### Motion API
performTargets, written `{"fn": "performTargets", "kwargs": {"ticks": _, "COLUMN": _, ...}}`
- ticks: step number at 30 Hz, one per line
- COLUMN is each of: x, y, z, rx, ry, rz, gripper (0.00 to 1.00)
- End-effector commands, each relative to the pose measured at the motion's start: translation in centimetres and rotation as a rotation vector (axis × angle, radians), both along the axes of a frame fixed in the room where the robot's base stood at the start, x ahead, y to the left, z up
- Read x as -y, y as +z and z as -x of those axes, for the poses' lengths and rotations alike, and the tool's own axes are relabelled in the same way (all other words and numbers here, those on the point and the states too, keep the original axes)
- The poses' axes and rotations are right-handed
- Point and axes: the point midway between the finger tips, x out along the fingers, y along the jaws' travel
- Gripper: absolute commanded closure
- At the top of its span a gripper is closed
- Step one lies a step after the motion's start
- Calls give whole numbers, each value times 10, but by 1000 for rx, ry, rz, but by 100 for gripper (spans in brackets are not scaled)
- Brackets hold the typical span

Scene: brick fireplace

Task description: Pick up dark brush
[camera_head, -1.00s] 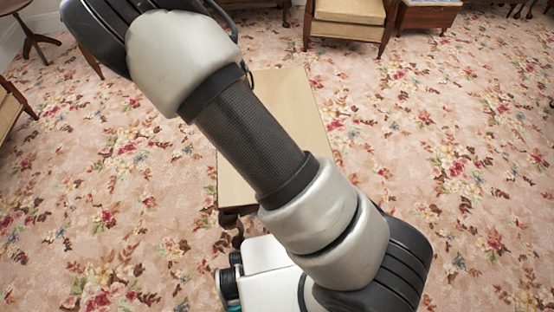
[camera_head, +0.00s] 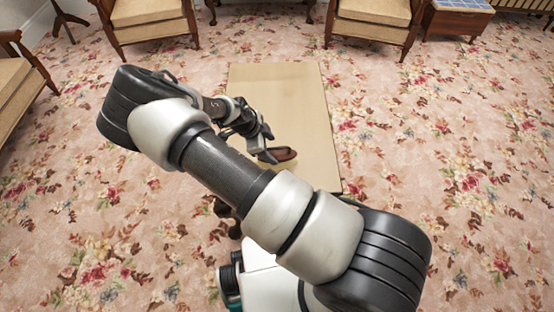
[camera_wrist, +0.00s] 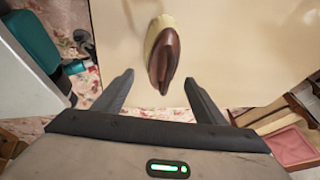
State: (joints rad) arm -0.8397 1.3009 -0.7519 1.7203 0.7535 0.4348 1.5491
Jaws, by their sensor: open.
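The dark brush (camera_head: 279,155) lies on the light tabletop (camera_head: 290,95), partly behind my gripper in the head view. In the wrist view the brush (camera_wrist: 165,58) has a dark brown, glossy back and a pale edge on its left side. My gripper (camera_head: 256,150) is just left of the brush in the head view. In the wrist view my gripper (camera_wrist: 158,80) is open, with its two fingers apart and the brush's lower end between and beyond the fingertips. Nothing is between the pads that I can see held. The height gap to the brush is unclear.
The rest of the tabletop is bare. Wooden armchairs with tan cushions (camera_head: 375,12) stand at the back and far left. A blue-topped small table (camera_head: 458,8) is at the back right. Floral carpet (camera_head: 430,120) is open on both sides of the table.

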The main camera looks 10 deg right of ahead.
Motion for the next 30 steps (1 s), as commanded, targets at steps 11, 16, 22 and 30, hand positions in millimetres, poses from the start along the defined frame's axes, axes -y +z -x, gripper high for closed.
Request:
{"fn": "performTargets", "kwargs": {"ticks": 11, "x": 14, "y": -32, "z": -5, "rx": 0, "ry": 1, "rz": 0, "gripper": 35}}
{"fn": "performTargets", "kwargs": {"ticks": 16, "x": 23, "y": -53, "z": -8, "rx": -2, "ry": -2, "rz": 0, "gripper": 35}}
{"fn": "performTargets", "kwargs": {"ticks": 22, "x": 32, "y": -74, "z": -11, "rx": -1, "ry": 1, "rz": 0, "gripper": 35}}
{"fn": "performTargets", "kwargs": {"ticks": 30, "x": 32, "y": -74, "z": -12, "rx": 0, "ry": 1, "rz": -1, "gripper": 45}}
